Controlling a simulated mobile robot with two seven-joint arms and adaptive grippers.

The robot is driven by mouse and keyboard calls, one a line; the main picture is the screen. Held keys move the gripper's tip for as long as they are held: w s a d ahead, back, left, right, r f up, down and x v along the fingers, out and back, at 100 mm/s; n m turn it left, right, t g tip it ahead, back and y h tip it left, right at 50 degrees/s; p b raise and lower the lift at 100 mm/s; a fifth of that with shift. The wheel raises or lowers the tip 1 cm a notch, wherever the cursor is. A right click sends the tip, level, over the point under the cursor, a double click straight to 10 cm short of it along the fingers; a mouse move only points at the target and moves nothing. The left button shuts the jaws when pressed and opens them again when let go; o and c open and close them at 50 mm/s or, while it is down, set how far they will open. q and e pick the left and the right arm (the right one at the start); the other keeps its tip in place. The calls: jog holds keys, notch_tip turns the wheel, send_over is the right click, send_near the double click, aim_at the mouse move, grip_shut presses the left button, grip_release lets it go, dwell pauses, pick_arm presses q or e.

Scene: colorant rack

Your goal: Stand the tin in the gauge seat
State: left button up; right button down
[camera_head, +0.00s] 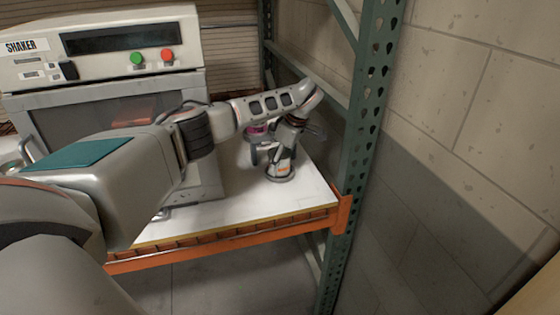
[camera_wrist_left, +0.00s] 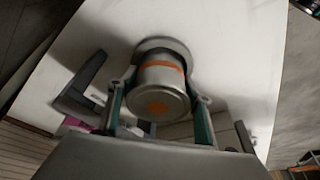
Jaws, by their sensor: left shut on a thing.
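The tin (camera_wrist_left: 160,87) is a small pale metal can with an orange band and an orange dot on its top. In the head view the tin (camera_head: 283,167) is low at the shelf's right part, its upper part covered by my gripper. My left gripper (camera_head: 287,148) is shut on its sides; the fingers show on both sides in the wrist view (camera_wrist_left: 160,108). The gauge seat (camera_head: 279,176) is a grey round ring at the tin's lower end; it also shows in the wrist view (camera_wrist_left: 179,46). Whether the tin is fully seated is hidden. My right gripper is not in view.
A shaker machine (camera_head: 110,50) fills the shelf's left side. A dark bracket (camera_wrist_left: 80,85) and a pink-marked item (camera_head: 257,129) stand close beside the tin. A green rack post (camera_head: 362,130) rises at the right. The white shelf (camera_head: 235,215) is bare in front.

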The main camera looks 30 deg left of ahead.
pick_arm(q)
jog(key=o, duration=1.4)
jog(key=shift+d+r, duration=0.15)
jog(key=shift+r, duration=0.4)
jog(key=v, duration=1.1)
jog(key=shift+b, duration=0.3)
